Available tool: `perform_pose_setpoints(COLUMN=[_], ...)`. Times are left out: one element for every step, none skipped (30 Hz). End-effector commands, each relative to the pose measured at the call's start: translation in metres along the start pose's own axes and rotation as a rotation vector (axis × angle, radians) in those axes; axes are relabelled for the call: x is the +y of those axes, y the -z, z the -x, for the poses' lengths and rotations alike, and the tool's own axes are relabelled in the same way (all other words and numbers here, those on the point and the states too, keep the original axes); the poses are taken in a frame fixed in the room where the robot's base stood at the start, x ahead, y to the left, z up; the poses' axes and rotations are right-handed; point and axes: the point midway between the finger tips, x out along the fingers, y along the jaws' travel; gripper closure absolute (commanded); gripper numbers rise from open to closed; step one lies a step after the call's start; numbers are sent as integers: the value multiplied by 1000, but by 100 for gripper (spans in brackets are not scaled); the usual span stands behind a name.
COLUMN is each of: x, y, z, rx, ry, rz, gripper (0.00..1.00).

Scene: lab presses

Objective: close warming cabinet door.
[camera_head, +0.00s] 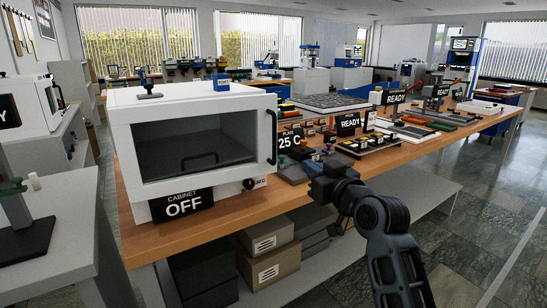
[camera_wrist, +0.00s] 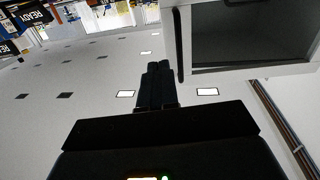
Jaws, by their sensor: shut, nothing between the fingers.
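The warming cabinet (camera_head: 215,102) is a white box on the left end of the wooden bench, with a dark window (camera_head: 190,140) in its front and a "CABINET OFF" sign (camera_head: 183,205) below. A vertical black handle (camera_head: 273,138) runs along the right edge of the front. I cannot tell from this angle how far the door stands from the body. My gripper (camera_head: 322,182) is shut and empty, right of the cabinet and apart from the handle. In the wrist view my fingers (camera_wrist: 155,85) are together; the handle (camera_wrist: 178,46) and window (camera_wrist: 235,35) show at the upper right.
Trays, small parts and signs reading "25 C" (camera_head: 289,142) and "READY" (camera_head: 348,123) crowd the bench behind my gripper. Cardboard boxes (camera_head: 268,262) sit on the shelf under the bench. A grey side counter (camera_head: 60,240) stands at left. The tiled floor (camera_head: 480,225) at right is clear.

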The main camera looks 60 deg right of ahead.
Motion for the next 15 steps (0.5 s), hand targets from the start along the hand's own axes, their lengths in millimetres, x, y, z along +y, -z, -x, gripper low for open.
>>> perform_pose_setpoints(x=[-3, -4, -4, -5, -5, -4, -4, -4, -5, -5, -5, -5, -5, -5, -5], y=[0, 1, 2, 3, 4, 4, 4, 5, 5, 5, 5, 6, 6, 5, 5], z=[4, 4, 3, 0, -2, -7, -12, -16, -23, -29, -35, -43, -49, -55, -63], rx=[4, 4, 5, 5, 6, 6, 6, 7, 7, 7, 7, 7, 6, 6, 6], ry=[11, 15, 18, 19, 19, 19, 19, 18, 18, 18, 18, 18, 18, 18, 18], rz=[-24, -33, -39, -41, -41, -40, -40, -40, -39, -38, -38, -38, -38, -38, -37], gripper=[100, 100, 100, 100, 100, 100, 100, 100, 100, 100, 100, 100, 100, 100, 100])
